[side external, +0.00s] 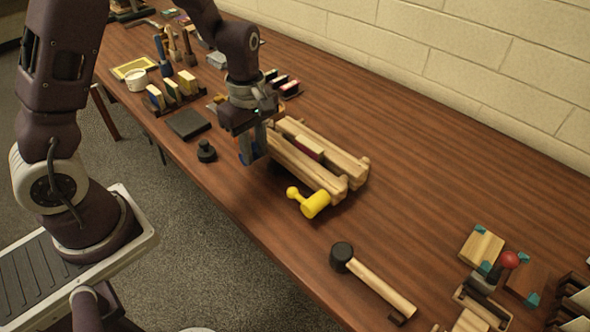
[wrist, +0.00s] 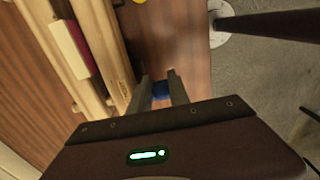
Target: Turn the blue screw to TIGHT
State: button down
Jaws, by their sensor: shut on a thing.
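A wooden press (side external: 345,165) with two thick bars lies on the table, with a red and cream block (side external: 309,147) between the bars. It also shows at the left of the wrist view (wrist: 112,40). The blue screw (wrist: 160,90) shows between my fingertips in the wrist view, at the side of the press. My gripper (side external: 253,155) points down there, shut on the blue screw; its fingers hide most of it. A yellow screw (side external: 315,204) with a rounded handle sticks out near the press's front end. I cannot read any TIGHT mark.
A black-headed mallet (side external: 372,280) lies toward the front. A dark knob-topped weight (side external: 206,151) and a dark flat block (side external: 189,124) are left of my gripper. Blocks and tools crowd the far end and front right. The table right of the press is clear.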

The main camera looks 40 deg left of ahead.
jog(key=c, duration=1.5)
grip_release()
jog(key=shift+a+r, duration=0.1)
jog(key=shift+a, duration=0.2)
grip_shut()
jog(key=shift+d+f, duration=0.55)
jog(key=shift+d, duration=0.3)
jog(key=shift+f, duration=0.1)
